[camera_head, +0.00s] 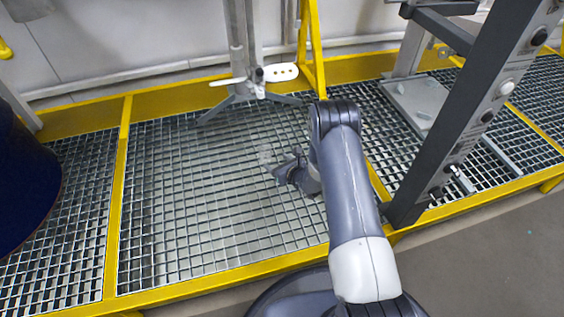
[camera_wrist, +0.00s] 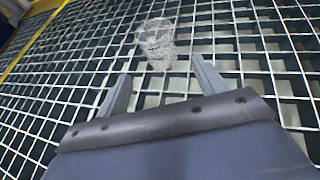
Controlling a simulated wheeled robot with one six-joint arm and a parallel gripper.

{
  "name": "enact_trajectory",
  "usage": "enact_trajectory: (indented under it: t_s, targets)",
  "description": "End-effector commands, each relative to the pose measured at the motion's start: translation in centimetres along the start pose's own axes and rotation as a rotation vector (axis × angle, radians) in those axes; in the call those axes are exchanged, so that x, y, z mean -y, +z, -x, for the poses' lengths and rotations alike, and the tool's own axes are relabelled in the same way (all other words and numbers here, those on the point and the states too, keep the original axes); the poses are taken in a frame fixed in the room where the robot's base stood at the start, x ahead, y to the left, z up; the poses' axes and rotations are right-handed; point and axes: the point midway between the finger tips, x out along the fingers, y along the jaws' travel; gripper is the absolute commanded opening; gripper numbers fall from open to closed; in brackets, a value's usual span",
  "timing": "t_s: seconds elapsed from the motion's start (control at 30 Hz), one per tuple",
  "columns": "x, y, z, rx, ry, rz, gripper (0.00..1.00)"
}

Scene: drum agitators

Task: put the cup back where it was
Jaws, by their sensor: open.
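A clear, see-through cup (camera_wrist: 156,44) stands on the metal grating, just beyond my fingertips in the wrist view. In the head view the cup (camera_head: 266,156) is only a faint shape beside my gripper (camera_head: 277,171). My gripper also shows in the wrist view (camera_wrist: 160,78), with its two fingers spread apart and nothing between them. The cup lies ahead of the gap between the fingers, apart from both.
The grating (camera_head: 190,200) is framed by yellow edges and is mostly clear at the left. A grey stand (camera_head: 243,60) with spread feet is behind. A dark blue drum (camera_head: 25,185) is at the left. A dark grey post (camera_head: 470,115) rises at the right.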

Motion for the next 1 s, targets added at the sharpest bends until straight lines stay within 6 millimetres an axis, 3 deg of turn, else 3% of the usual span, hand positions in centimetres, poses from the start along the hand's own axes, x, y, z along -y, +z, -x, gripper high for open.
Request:
enact_trajectory:
  t_s: [0.1,0.3,0.87,1.0]
  targets:
    - [0.0,0.2,1.9,-0.001,0.0,-0.001,0.67]
    - [0.0,0.0,3.1,0.0,0.0,-0.001,0.67]
    - [0.0,0.0,3.2,0.0,0.0,0.0,0.67]
    - [0.0,0.0,3.2,0.0,0.0,0.0,0.55]
